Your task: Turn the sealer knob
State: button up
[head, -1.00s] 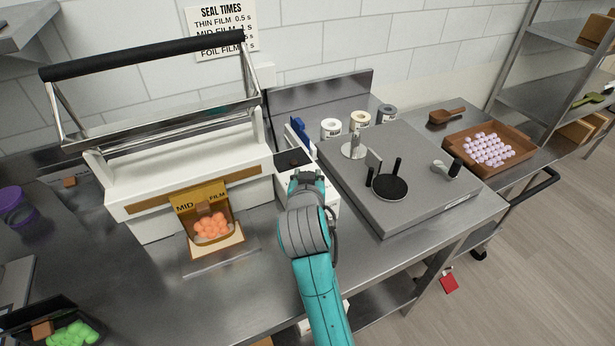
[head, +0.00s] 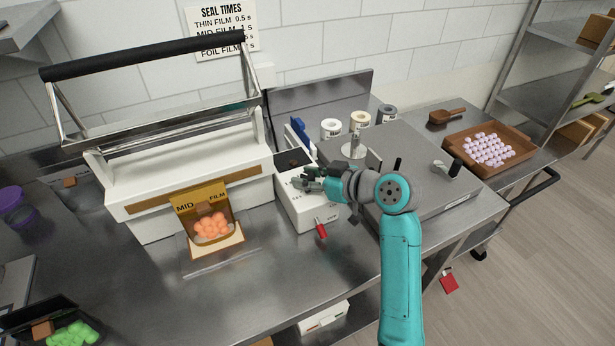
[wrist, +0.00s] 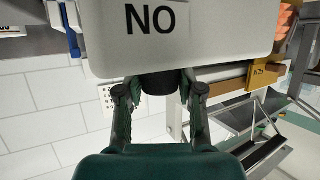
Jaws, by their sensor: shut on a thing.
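The white control box (head: 296,212) stands on the steel bench, right of the white sealer (head: 190,165) with its raised black handle bar (head: 150,54). My gripper (head: 306,184) reaches in from the right, over the top of the box. In the wrist view my gripper (wrist: 158,98) has its fingers on both sides of the black sealer knob (wrist: 158,83), shut on it. The knob's pointer and dial marks are hidden. A red lever (head: 321,230) sticks out of the box's front. The box (wrist: 215,30) fills the top of the wrist view, showing "NO".
A MID FILM pouch (head: 207,212) of orange gummies stands in front of the sealer. The wall sign (head: 221,28) lists seal times; MID FILM reads 1 s. A grey depositor plate (head: 440,205) lies right of the box, partly under my arm.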

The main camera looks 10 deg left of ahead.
jog(key=n+g+y, duration=0.1)
jog(key=n+g, duration=0.3)
jog(key=g, duration=0.1)
jog(key=shift+n, duration=0.3)
jog(key=shift+f+g, duration=0.1)
jog(key=shift+g, duration=0.2)
jog(key=o, duration=1.2)
jog(key=shift+c, duration=0.2)
jog(key=v, duration=1.2)
jog(key=shift+f, duration=0.2)
jog(key=shift+d, duration=0.1)
